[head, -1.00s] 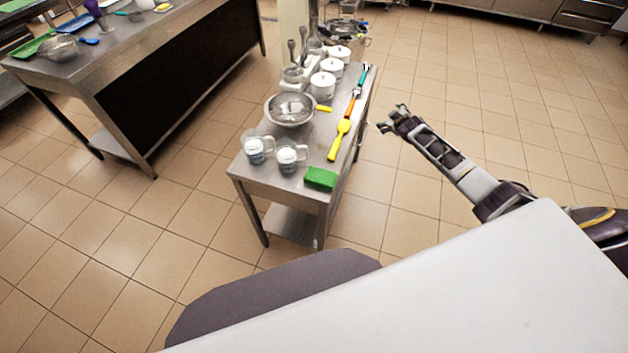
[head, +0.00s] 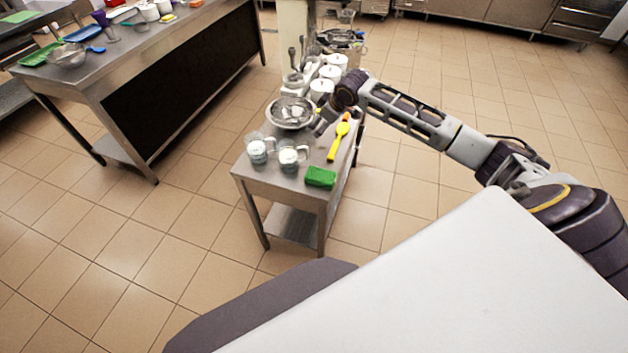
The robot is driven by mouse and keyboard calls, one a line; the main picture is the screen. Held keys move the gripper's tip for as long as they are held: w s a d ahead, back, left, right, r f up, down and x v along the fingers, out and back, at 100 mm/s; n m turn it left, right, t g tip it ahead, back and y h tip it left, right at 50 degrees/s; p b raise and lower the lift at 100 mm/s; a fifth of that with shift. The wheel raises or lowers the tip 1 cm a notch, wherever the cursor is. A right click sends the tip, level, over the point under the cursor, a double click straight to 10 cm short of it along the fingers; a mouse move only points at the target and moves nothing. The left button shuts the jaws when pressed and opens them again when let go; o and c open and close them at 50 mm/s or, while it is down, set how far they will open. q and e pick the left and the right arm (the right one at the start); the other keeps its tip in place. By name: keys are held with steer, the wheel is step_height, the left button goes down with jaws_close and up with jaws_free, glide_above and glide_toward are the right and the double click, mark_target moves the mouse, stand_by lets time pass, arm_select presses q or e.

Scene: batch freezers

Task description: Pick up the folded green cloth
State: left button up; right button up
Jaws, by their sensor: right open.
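The folded green cloth (head: 320,177) lies as a small block on the near right corner of the narrow steel table (head: 268,180), in the head view. My right arm reaches in from the right. My right gripper (head: 319,130) is open, with its fingers pointing down over the table, between the metal bowl and the yellow spoon. It is beyond the cloth and apart from it. The fingertips are small and partly dark here, and I see nothing held. My left gripper does not show.
Two glass measuring jugs (head: 289,157) stand left of the cloth. A metal bowl (head: 291,112), a yellow spoon (head: 338,142) and white lidded pots (head: 321,84) stand farther back. A second steel table (head: 88,76) with trays is at the left. Tiled floor is clear around the narrow table.

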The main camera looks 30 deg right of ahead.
steer(key=s+a+f+n+g, duration=0.1)
steer(key=s+a+g, duration=0.1)
steer(key=s, duration=0.3)
steer(key=s+a+n+g, duration=0.1)
steer(key=s+a+g, duration=0.1)
steer(key=s, duration=0.4)
steer(key=shift+a+f+g, duration=0.15)
steer(key=shift+f+g, duration=0.25)
steer(key=shift+g, duration=0.4)
steer(key=shift+s, duration=0.1)
steer(key=shift+f, duration=0.1)
glide_above(322, 175)
steer(key=shift+s+d+f, duration=0.1)
steer(key=shift+f, duration=2)
steer(key=shift+s+d+f, duration=0.1)
steer(key=shift+f, duration=2)
steer(key=shift+w+a+f+p, duration=0.15)
steer(key=shift+f+p, duration=0.15)
steer(key=shift+f, duration=1)
steer(key=shift+w+a+f+p, duration=0.1)
steer(key=shift+f+p, duration=0.15)
steer(key=shift+f, duration=1)
